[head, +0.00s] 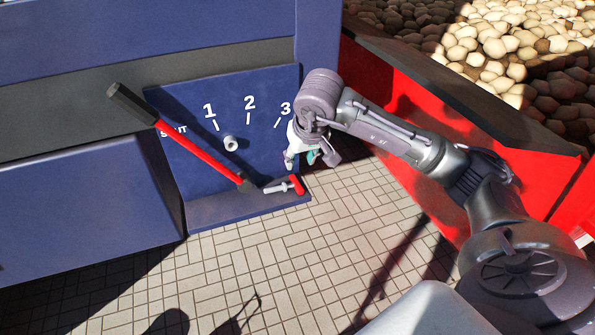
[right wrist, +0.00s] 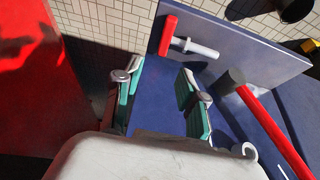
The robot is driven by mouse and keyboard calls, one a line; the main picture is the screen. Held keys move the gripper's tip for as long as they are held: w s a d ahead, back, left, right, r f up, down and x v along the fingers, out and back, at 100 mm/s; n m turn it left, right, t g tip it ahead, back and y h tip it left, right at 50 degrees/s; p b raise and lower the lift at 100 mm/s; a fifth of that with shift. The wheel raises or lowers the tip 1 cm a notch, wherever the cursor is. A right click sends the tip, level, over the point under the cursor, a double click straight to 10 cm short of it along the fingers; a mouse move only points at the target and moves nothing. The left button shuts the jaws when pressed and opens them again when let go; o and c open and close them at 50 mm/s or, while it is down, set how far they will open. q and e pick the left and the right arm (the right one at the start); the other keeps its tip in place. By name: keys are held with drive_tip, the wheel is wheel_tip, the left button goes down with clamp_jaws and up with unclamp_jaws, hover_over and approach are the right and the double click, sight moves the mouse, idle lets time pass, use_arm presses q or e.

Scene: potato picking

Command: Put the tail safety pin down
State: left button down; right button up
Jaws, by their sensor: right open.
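The tail safety pin (head: 284,187), with a red handle and a pale grey shaft, lies on the blue ledge (head: 236,208) below the numbered panel. It also shows in the right wrist view (right wrist: 190,46), beyond my fingertips and apart from them. My right gripper (head: 301,160) is over the right side of the panel, a little above the pin. Its two green-padded fingers (right wrist: 160,88) are open with nothing between them. My left gripper is not in view.
A red lever (head: 195,148) with a black grip slants across the blue panel (head: 260,110), its lower end near the pin. A grey peg (head: 230,143) sticks out of the panel. A red container (head: 400,120) of potatoes stands at right. Paved floor lies in front.

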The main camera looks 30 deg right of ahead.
drive_tip(key=shift+v, duration=2.05)
